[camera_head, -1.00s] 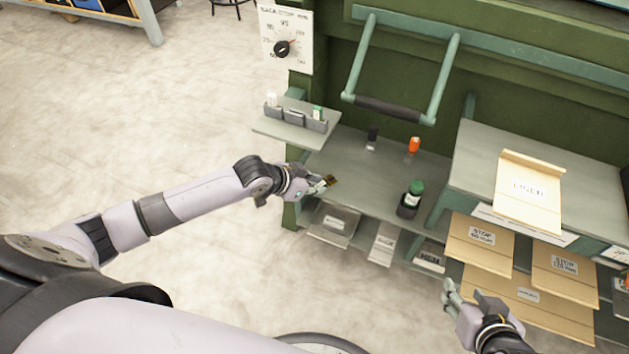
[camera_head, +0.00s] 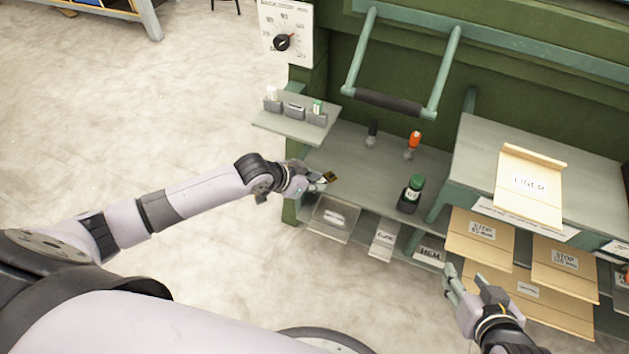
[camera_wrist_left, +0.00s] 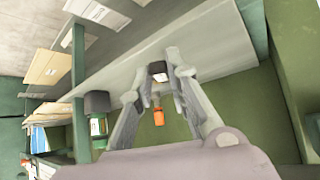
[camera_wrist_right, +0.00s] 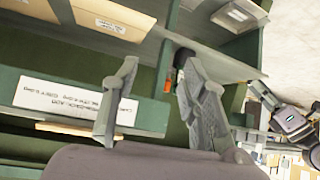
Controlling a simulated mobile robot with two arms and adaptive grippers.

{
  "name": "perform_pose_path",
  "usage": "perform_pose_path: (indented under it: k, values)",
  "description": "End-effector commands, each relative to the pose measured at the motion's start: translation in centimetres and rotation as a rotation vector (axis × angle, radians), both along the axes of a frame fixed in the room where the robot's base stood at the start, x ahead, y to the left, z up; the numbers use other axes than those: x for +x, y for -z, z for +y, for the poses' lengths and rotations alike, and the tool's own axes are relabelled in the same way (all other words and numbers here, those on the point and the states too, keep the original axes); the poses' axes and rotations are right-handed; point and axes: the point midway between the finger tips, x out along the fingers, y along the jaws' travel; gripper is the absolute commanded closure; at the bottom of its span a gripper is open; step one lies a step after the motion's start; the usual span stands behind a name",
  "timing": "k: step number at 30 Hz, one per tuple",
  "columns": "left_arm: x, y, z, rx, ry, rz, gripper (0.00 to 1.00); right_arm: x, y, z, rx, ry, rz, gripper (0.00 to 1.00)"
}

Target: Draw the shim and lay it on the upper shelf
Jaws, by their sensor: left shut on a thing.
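My left gripper (camera_head: 322,182) is shut on a small dark, brassy flat piece, which looks like the shim (camera_head: 331,177). It holds it over the left front part of the grey bench top (camera_head: 350,165); the height above the surface is hard to tell. In the left wrist view the left fingers (camera_wrist_left: 153,75) point toward the bench. My right gripper (camera_head: 470,283) is open and empty in front of the hanging cardboard panels; its spread fingers show in the right wrist view (camera_wrist_right: 155,80). I cannot tell which ledge is the upper shelf.
A small side shelf (camera_head: 285,128) with a grey rack stands left of the bench. A raised grey shelf (camera_head: 475,150) bears a cardboard piece (camera_head: 530,187). A green-capped bottle (camera_head: 412,195), an orange-topped tool (camera_head: 412,145) and a black-topped one (camera_head: 372,133) stand on the bench. A bar handle (camera_head: 388,102) hangs above.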

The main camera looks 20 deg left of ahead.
Motion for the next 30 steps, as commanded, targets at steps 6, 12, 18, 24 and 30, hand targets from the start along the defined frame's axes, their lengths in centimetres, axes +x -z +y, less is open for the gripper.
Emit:
perform_pose_path:
  k: [6, 12, 18, 24, 30]
  values:
    - [0.0, 0.4, 0.0, 0.0, 0.0, 0.0, 1.0, 0.8, -0.6, 0.2, 0.007, -0.002, -0.038, 0.6]
    - [0.0, 0.7, 0.0, 0.0, 0.0, 0.0, 1.0, 1.1, -0.8, 0.4, 0.013, -0.004, -0.063, 0.6]
    - [0.0, 1.0, 0.0, -0.001, 0.0, -0.001, 1.0, 1.5, -1.1, 0.6, 0.021, -0.006, -0.089, 0.6]
    - [0.0, 1.3, 0.0, 0.001, 0.001, 0.0, 1.0, 1.8, -1.5, 0.8, 0.029, -0.008, -0.116, 0.6]
    - [0.0, 1.4, 0.0, 0.001, 0.001, 0.0, 1.0, 2.0, -1.7, 0.9, 0.032, -0.009, -0.13, 0.6]
